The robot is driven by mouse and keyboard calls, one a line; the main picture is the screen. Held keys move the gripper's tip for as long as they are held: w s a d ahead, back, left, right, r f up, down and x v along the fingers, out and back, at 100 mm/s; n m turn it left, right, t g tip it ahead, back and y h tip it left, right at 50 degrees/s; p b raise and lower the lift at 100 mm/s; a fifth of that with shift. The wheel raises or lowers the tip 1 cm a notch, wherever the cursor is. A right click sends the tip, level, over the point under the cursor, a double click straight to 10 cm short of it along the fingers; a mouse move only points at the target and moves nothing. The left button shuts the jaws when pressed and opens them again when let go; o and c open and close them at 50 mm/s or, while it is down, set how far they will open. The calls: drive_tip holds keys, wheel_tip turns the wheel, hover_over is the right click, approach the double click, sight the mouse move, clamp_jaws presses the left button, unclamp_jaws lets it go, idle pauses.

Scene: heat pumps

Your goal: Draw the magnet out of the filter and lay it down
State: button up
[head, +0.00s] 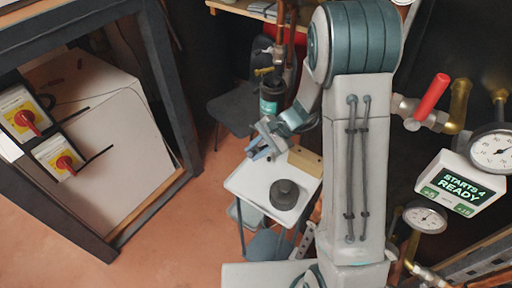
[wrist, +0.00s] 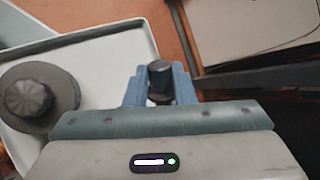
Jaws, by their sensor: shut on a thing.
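My gripper (head: 258,150) is beside the left back edge of the white tray, below the filter. In the wrist view its blue fingers (wrist: 160,88) are shut on a short dark cylinder, which looks like the magnet (wrist: 160,72). In that view the magnet shows beyond the tray's right edge, with floor behind it. The filter (head: 271,94) is a dark canister with a teal band on the copper pipe, above and behind my gripper. The magnet is too small to make out in the head view.
The white tray (head: 240,184) holds a dark round cap with a ribbed knob (head: 285,192), also in the wrist view (wrist: 30,98). A tan block (head: 306,160) is at its back right. A dark chair (head: 236,108) stands behind. Pipes and gauges (head: 493,150) are at right.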

drive_tip(key=shift+f, duration=0.6)
drive_tip(key=o, duration=1)
wheel_tip(320, 180, up, 11)
drive_tip(key=p, duration=0.7)
